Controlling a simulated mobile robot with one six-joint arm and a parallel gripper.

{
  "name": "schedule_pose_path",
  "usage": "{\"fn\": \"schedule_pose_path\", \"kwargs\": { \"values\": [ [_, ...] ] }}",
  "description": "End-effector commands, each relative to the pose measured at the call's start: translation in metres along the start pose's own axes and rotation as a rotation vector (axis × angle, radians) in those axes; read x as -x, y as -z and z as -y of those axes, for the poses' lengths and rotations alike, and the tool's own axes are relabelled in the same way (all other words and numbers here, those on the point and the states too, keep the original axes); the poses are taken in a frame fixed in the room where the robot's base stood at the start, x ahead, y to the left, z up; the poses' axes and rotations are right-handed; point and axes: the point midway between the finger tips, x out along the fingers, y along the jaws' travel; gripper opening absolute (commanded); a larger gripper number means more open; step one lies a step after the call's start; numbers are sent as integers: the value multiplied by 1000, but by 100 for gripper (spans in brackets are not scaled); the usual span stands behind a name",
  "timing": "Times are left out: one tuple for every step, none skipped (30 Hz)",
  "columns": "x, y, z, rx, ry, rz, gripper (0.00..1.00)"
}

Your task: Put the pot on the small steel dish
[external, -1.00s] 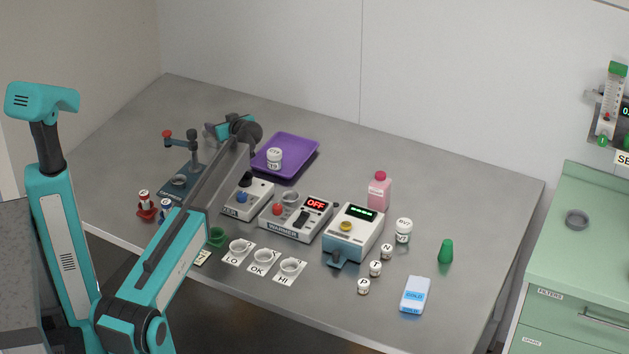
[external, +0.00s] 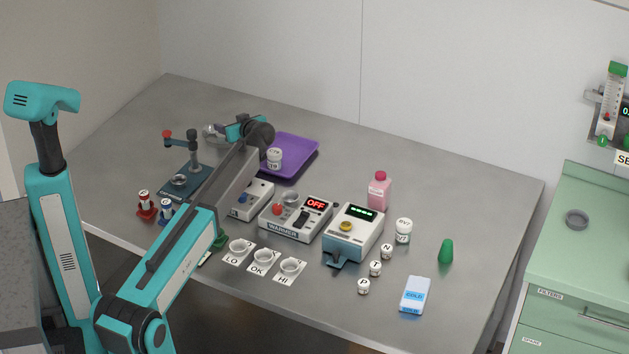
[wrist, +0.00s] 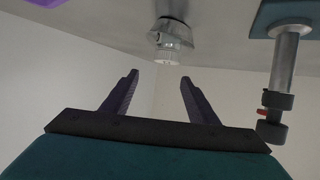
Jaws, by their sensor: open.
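My gripper (external: 224,131) is over the back left of the table, fingers apart. In the wrist view my two dark fingers (wrist: 159,79) have nothing between them. Ahead of them is a grey steel item (wrist: 174,27), like a small dish, with a pale ribbed thing (wrist: 167,55) against it. A pale, shiny item (external: 209,131) shows just left of my gripper in the external view, too small to make out. A white lidded pot (external: 274,157) stands on the purple tray (external: 298,160). I cannot tell which pot or dish the task means.
A teal stand (external: 188,164) with a post is left of my forearm; its post (wrist: 284,62) shows in the wrist view. The warmer (external: 290,228), another device (external: 350,240) and small dishes on LO, OK and HI cards stand farther right. Several white pots stand beyond.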

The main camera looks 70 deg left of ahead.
Motion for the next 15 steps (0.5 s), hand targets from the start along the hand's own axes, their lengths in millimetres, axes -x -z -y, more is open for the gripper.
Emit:
{"fn": "schedule_pose_path", "kwargs": {
  "values": [
    [9, -2, 1, 0, -1, 0, 54],
    [12, -2, 1, 0, -1, 0, 54],
    [17, -1, 1, 0, -1, 0, 54],
    [20, -1, 1, 0, -1, 0, 54],
    [23, -1, 1, 0, -1, 0, 54],
    [26, -1, 1, 1, 0, 0, 54],
    [28, 0, 1, 1, 0, 0, 54],
    [30, 0, 0, 1, 0, 0, 54],
    [31, 0, 0, 1, 0, 0, 54],
    [32, 0, 0, 0, 0, 0, 54],
    [33, 0, 0, 0, 0, 0, 54],
    [33, 0, 0, 0, 1, 0, 54],
    [33, 0, 0, 0, 1, 0, 54],
    [33, 0, 0, 0, 1, 0, 54],
    [33, 0, 0, 0, 1, 0, 54]
  ]
}}
